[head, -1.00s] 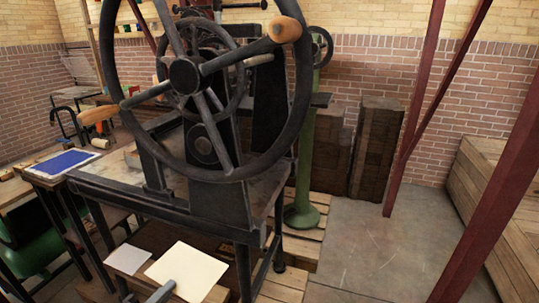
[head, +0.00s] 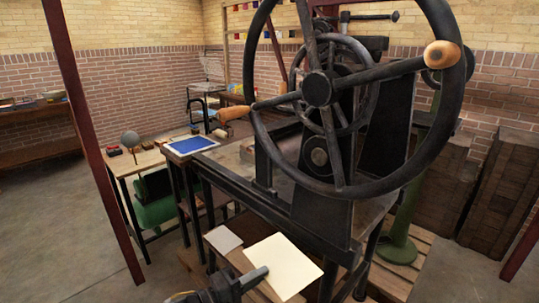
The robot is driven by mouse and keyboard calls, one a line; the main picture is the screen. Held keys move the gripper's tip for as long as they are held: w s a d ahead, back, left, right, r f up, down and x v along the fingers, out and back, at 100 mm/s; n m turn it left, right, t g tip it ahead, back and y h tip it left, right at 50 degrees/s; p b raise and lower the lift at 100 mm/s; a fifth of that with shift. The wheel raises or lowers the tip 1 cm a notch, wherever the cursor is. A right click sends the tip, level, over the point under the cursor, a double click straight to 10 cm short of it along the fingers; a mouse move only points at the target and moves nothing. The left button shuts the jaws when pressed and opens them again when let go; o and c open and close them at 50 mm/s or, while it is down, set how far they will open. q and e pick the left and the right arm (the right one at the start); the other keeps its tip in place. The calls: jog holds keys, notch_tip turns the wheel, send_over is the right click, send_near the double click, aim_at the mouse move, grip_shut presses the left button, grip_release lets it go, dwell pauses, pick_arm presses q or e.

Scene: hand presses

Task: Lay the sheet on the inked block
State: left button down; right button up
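The cream sheet (head: 288,262) is at the bottom centre, flat and smooth. My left gripper (head: 262,272) comes in from the bottom edge, its grey fingers together over the sheet's left edge; it looks shut on it. My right gripper is out of view.
A black press (head: 325,185) with a large handwheel (head: 262,135) stands between the sheet and the back wall. A grey square (head: 223,239) lies left of the sheet. A wooden table (head: 140,160) and a dark red post (head: 92,150) stand left. Floor is clear at far left.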

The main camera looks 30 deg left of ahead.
aim_at(263, 259)
pick_arm(q)
jog(key=w+r+n+t+y, duration=0.1)
jog(key=y, duration=0.1)
jog(key=w+r+n+y, duration=0.1)
jog(key=r+n+y, duration=0.1)
jog(key=y, duration=0.1)
jog(key=shift+w+n+t, duration=0.2)
jog(key=shift+n+t, duration=0.1)
jog(key=shift+t, duration=0.1)
jog(key=shift+w+r+n+y, duration=0.1)
jog(key=shift+w+n+y, duration=0.1)
jog(key=shift+n+y, duration=0.7)
jog(key=shift+f+y, duration=0.2)
jog(key=shift+y, duration=0.8)
